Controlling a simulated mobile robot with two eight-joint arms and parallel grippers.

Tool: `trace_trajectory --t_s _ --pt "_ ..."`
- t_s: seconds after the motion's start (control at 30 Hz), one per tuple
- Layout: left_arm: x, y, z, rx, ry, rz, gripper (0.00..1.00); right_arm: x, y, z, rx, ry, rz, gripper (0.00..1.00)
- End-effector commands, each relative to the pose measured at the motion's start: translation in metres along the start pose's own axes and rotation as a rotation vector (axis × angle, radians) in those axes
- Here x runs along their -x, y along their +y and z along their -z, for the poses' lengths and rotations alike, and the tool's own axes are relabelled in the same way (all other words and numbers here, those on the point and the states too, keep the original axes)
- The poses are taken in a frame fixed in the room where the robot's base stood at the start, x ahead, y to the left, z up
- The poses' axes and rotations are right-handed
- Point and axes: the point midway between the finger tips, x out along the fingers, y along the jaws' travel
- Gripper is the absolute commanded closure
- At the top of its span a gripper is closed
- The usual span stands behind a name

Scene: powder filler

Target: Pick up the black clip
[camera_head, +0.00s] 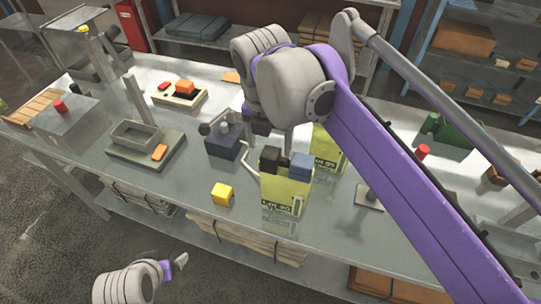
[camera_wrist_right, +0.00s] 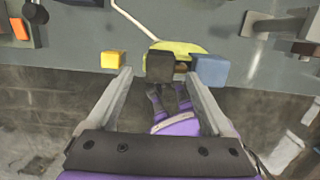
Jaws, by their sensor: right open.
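The black clip (camera_head: 271,160) sits on the top edge of a yellow-green bag (camera_head: 283,195), left of a blue clip (camera_head: 303,165). My right gripper (camera_wrist_right: 158,73) is open and empty. In the right wrist view the black clip (camera_wrist_right: 160,65) shows between its fingertips, with the blue clip (camera_wrist_right: 210,70) just outside the right finger. I cannot tell how far off the clip is. In the head view my right arm hides most of that gripper above the bag. My left gripper (camera_head: 177,264) is low at the front, off the table; its jaws are unclear.
A yellow cube (camera_head: 222,194) lies left of the bag. A second yellow-green bag (camera_head: 327,150) stands behind it. A dark device (camera_head: 226,146) is at back left. A grey tray (camera_head: 136,137) and a red-topped box (camera_head: 68,117) are farther left. The front table edge is close.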

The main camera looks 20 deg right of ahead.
Motion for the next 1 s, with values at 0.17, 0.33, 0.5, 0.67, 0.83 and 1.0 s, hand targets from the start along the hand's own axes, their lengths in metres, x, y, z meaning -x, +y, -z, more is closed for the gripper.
trace_trajectory --t_s 0.17,0.33,0.5,0.67,0.83,1.0 --pt "0.0 0.0 0.0 0.0 0.0 0.0 0.04 -0.022 0.0 -0.001 -0.001 0.0 0.0 0.15" --pt "0.0 0.0 -0.001 0.0 0.0 0.0 0.04 -0.025 0.0 -0.001 -0.001 0.0 0.0 0.15" --pt "0.0 0.0 0.0 0.0 0.0 0.0 0.04 -0.025 0.0 -0.001 -0.001 0.0 0.0 0.26" --pt "0.0 0.0 0.0 0.0 0.0 0.0 0.04 -0.025 0.0 -0.001 -0.001 0.0 0.0 0.55" --pt "0.0 0.0 -0.001 0.0 0.0 0.0 0.04 -0.025 0.0 -0.001 -0.001 0.0 0.0 0.85" --pt "0.0 0.0 0.0 0.0 0.0 0.0 0.04 -0.025 0.0 -0.001 -0.001 0.0 0.0 1.0"
